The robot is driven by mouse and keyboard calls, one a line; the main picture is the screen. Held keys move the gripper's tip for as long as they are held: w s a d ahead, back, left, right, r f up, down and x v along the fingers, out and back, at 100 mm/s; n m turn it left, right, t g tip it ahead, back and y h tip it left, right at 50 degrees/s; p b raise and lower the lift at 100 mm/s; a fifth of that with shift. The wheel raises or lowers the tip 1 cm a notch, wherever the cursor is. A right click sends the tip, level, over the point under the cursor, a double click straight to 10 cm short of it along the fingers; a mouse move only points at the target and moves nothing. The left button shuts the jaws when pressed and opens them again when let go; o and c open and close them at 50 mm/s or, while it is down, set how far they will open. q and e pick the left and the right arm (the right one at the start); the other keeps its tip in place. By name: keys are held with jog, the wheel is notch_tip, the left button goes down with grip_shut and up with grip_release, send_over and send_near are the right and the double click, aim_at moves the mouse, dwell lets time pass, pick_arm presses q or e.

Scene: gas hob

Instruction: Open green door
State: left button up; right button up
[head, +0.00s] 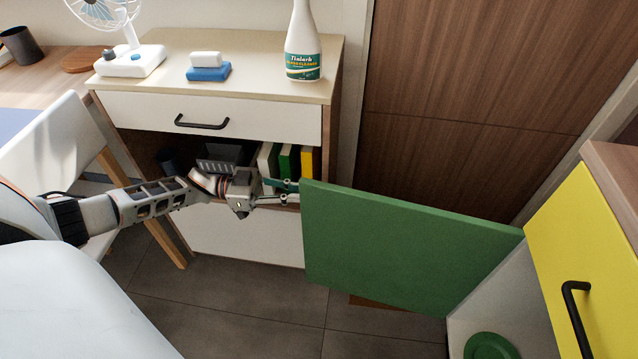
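The green door (395,250) stands swung wide open from the cabinet (490,290) at the right. Its free edge points left, and its hinge side is at the cabinet. My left gripper (296,192) is at the upper part of the door's free edge. Its two fingers look spread apart, with the tips beside or touching the edge; the exact contact is too small to tell. The cabinet's inside is partly visible, with a green round object (490,346) at the bottom. My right gripper is not in view.
The floor (250,315) in front is clear.

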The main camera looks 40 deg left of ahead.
pick_arm(q)
jog(key=shift+s+a+f, duration=0.15)
jog(key=shift+s+a, duration=0.45)
jog(key=shift+s, duration=0.05)
